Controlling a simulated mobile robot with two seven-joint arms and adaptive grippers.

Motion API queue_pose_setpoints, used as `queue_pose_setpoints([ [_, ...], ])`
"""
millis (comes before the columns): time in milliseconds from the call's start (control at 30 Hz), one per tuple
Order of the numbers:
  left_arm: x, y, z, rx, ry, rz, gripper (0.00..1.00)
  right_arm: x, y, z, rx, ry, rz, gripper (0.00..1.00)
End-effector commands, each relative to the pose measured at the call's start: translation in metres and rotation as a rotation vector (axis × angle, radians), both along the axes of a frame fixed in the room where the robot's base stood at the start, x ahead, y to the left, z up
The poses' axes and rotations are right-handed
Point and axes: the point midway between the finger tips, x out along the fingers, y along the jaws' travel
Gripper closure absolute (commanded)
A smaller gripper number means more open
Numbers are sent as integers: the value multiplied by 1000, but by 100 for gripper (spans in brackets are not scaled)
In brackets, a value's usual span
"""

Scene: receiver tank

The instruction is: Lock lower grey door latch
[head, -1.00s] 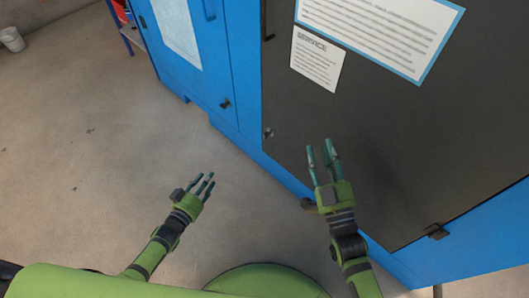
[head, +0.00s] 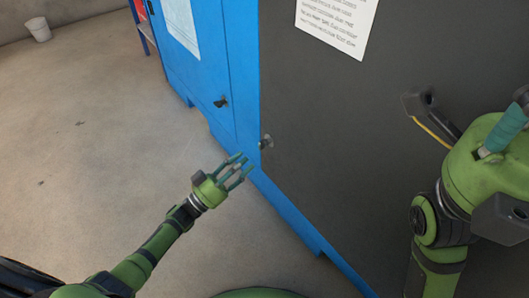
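The dark grey door (head: 330,150) fills the middle and right of the head view. Its lower latch (head: 266,142) is a small dark handle at the door's lower left edge, by the blue frame. I cannot tell from its small shape whether it is locked. My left gripper (head: 240,166) is just below and left of the latch, apart from it in the picture, with its teal fingers spread and nothing between them. My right gripper (head: 508,124) is large and close at the right edge. Its fingers are partly cut off by the frame, so its opening is unclear.
A blue door (head: 212,60) with its own dark latch (head: 221,102) stands to the left. A white notice (head: 337,22) is on the grey door. A white bucket (head: 38,29) stands far left. The concrete floor (head: 100,130) at left is open.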

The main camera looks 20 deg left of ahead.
Motion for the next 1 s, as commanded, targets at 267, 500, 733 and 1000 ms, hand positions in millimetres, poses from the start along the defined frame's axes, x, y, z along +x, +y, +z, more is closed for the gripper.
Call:
queue_pose_setpoints([
  [267, 30, -24, 16, -2, -5, -1, 60, -5, 1, 4, 0, -35, -1, 60],
  [500, 47, -37, 25, -2, -3, -1, 60, -9, 1, 8, -2, -56, -2, 60],
  [733, 48, -38, 27, -1, -1, 0, 60, -9, 1, 9, -3, -57, -2, 60],
  [1000, 48, -38, 27, -1, -1, 0, 100, -9, 1, 9, -2, -57, -2, 60],
])
